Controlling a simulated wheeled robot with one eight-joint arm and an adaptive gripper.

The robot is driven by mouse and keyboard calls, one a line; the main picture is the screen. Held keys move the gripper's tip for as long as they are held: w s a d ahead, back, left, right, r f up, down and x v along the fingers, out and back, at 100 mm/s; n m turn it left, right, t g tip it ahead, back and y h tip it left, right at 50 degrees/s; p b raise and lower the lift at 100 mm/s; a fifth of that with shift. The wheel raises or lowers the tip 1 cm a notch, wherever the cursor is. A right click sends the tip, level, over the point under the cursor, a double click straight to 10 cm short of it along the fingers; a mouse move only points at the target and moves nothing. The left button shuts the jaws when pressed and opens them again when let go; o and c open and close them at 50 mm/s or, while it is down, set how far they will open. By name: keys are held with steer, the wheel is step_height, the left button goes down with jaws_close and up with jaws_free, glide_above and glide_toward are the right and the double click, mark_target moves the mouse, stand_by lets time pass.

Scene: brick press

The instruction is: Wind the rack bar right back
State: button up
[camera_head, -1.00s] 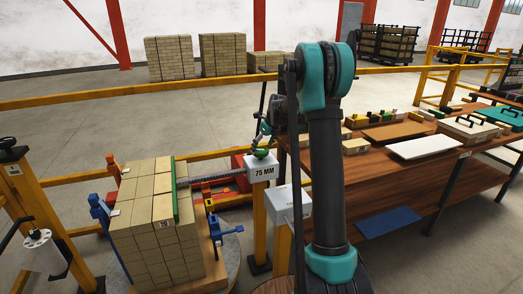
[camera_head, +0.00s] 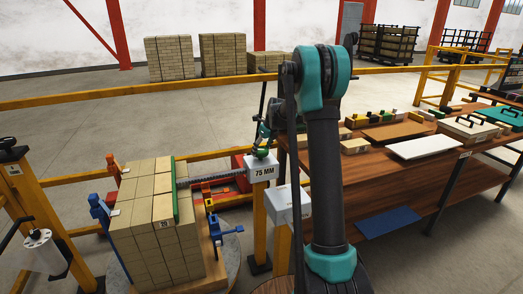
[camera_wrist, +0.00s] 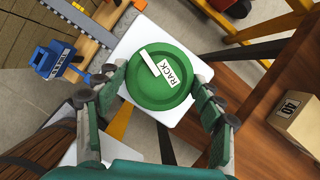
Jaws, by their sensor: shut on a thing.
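The rack bar (camera_head: 215,177) is a grey toothed bar running from the box marked 75 MM (camera_head: 263,168) to a green plate (camera_head: 176,190). That plate stands against the right side of the brick stack (camera_head: 147,230). A round green handwheel labelled RACK (camera_wrist: 160,92) sits on top of the box in the wrist view. My gripper (camera_wrist: 160,80) is shut on the handwheel, one finger on each side of its rim. In the head view my gripper (camera_head: 262,146) is small and partly hidden by my arm.
A second white box (camera_head: 288,204) is near my arm. A wooden bench (camera_head: 390,185) with boards and blocks lies right. A yellow post (camera_head: 40,210) with a white roll stands left.

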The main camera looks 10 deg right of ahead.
steer(key=shift+n, duration=0.3)
